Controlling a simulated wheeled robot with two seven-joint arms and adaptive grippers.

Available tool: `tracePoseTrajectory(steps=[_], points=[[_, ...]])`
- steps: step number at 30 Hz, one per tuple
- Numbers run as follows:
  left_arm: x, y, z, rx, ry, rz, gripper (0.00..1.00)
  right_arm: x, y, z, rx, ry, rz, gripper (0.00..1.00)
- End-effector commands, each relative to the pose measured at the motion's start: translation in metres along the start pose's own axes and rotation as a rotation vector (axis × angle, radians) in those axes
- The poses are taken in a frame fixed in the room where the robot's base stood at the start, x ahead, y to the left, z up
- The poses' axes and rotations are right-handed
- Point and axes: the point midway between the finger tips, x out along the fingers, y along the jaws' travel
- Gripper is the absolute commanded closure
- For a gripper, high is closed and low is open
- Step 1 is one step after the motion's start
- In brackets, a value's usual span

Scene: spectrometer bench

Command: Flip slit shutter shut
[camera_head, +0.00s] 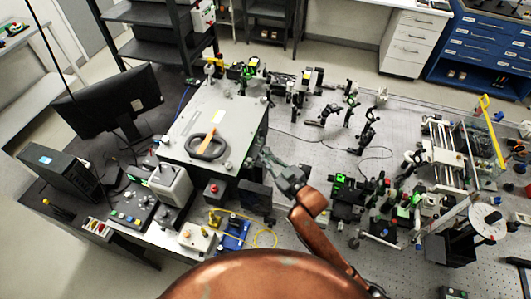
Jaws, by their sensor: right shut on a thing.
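The spectrometer is a large grey box (226,112) on the bench, left of centre, with a black ring and an orange strip on its lid. My right gripper (268,158) is at the box's right side, near its front corner. It is shut, apparently on the slit shutter there. The shutter is too small and too covered by the fingers to make out, so its position cannot be told. My left gripper is not in view.
A monitor (108,103) and a control box with coloured buttons (130,207) stand left of the spectrometer. Dark optics mounts (352,195) crowd the perforated bench to the right. A black block (256,196) and a yellow cable (264,238) lie close below my gripper.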

Motion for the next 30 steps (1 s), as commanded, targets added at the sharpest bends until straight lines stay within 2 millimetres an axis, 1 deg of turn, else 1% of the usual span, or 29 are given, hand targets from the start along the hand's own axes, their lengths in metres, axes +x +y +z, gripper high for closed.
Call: tracePoseTrajectory(steps=[1,3,9,15,21,30], points=[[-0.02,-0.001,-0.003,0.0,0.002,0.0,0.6,-0.001,0.003,-0.009,0.025,-0.021,-0.007,1.0],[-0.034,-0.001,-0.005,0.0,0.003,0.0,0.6,0.0,0.005,-0.011,0.066,-0.05,-0.018,1.0],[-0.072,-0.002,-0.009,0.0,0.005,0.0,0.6,0.003,0.01,-0.012,0.189,-0.136,-0.05,1.0],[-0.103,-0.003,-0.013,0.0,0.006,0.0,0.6,0.007,0.015,-0.012,0.317,-0.222,-0.082,1.0],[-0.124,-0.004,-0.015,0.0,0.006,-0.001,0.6,0.011,0.019,-0.01,0.432,-0.301,-0.112,1.0],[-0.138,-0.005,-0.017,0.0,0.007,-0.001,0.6,0.014,0.022,-0.006,0.536,-0.371,-0.139,1.0]])
